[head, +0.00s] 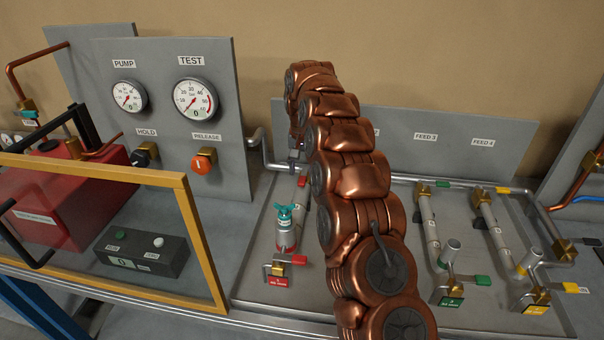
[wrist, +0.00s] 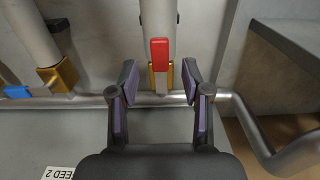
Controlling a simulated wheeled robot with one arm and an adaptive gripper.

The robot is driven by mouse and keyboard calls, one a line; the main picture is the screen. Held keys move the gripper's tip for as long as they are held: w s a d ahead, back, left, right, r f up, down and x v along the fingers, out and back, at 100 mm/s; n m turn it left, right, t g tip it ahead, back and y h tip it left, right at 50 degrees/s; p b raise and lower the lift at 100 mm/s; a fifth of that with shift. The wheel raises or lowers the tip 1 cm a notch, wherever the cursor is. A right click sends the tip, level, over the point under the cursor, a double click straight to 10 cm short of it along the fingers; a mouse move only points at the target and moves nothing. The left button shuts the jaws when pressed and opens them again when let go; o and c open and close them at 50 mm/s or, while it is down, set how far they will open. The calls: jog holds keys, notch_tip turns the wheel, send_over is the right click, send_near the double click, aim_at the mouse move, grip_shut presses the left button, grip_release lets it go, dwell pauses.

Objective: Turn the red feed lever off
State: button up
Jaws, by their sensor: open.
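The red feed lever (wrist: 160,52) is in the wrist view, on a brass valve (wrist: 162,76) where a pale tube meets the horizontal grey pipe. The lever lies in line with the tube, across that pipe. My gripper (wrist: 159,76) is open, with one purple-padded finger on each side of the valve and lever; I see gaps on both sides and no clear contact. In the head view the red lever (head: 303,181) shows small at the back of the leftmost line, just left of my copper arm. My gripper (head: 294,160) is mostly hidden there.
A blue lever (wrist: 18,91) on the neighbouring valve lies along the pipe. A second red handle (head: 299,260) is at the front of the leftmost line, near a teal-topped valve (head: 285,218). A gauge panel (head: 225,130) stands left; green and yellow feed lines are right.

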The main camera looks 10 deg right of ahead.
aim_at(302, 180)
jog(key=shift+f+p, duration=0.45)
jog(key=shift+f, duration=1.1)
grip_shut()
